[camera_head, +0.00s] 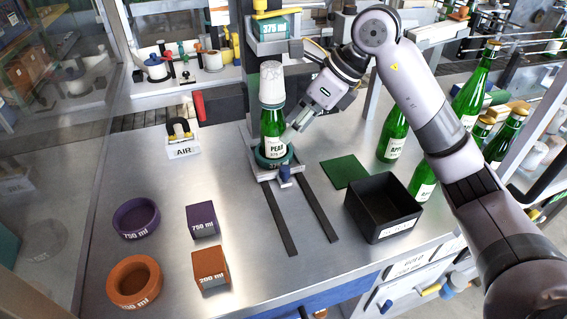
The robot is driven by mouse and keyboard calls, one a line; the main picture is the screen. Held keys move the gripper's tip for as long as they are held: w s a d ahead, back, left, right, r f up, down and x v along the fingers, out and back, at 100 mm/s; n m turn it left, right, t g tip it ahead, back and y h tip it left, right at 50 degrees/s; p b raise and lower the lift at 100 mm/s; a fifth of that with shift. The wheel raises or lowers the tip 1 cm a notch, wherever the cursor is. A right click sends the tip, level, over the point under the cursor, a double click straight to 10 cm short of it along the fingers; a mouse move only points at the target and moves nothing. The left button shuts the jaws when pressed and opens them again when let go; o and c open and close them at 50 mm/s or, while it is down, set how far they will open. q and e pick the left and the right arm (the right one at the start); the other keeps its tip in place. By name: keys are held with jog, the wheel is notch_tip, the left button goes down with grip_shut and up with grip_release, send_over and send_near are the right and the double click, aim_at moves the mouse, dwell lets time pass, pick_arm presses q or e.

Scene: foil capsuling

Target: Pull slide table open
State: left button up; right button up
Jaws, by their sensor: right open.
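The slide table (262,175) is a small metal carriage at the back end of two dark rails (277,222) on the steel bench. A blue-grey knob (285,183) is on its front. A green ring nest (287,161) sits on it, and a green bottle labelled PEAR (276,133) stands upright there. A white cap-like piece (271,84) covers the bottle's top. My right gripper (292,130) is open just right of the bottle, its fingertips close to the bottle's side; whether they touch it I cannot tell. My left gripper is out of view.
The rails' front stretch is clear. A black bin (367,217) and green mat (344,170) lie to the right, with several green bottles beyond. Purple (119,228) and orange (115,290) rings and two blocks (201,221) are front left. An AIR valve (184,149) stands left.

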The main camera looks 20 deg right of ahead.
jog(key=d+h, duration=0.2)
jog(key=d, duration=0.2)
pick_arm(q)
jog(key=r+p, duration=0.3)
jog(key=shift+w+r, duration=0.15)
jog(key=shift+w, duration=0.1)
pick_arm(e)
send_near(286, 168)
jog(key=shift+m, duration=0.3)
jog(key=x, duration=0.9)
jog(key=shift+a, duration=0.1)
jog(key=shift+c, duration=0.2)
grip_shut()
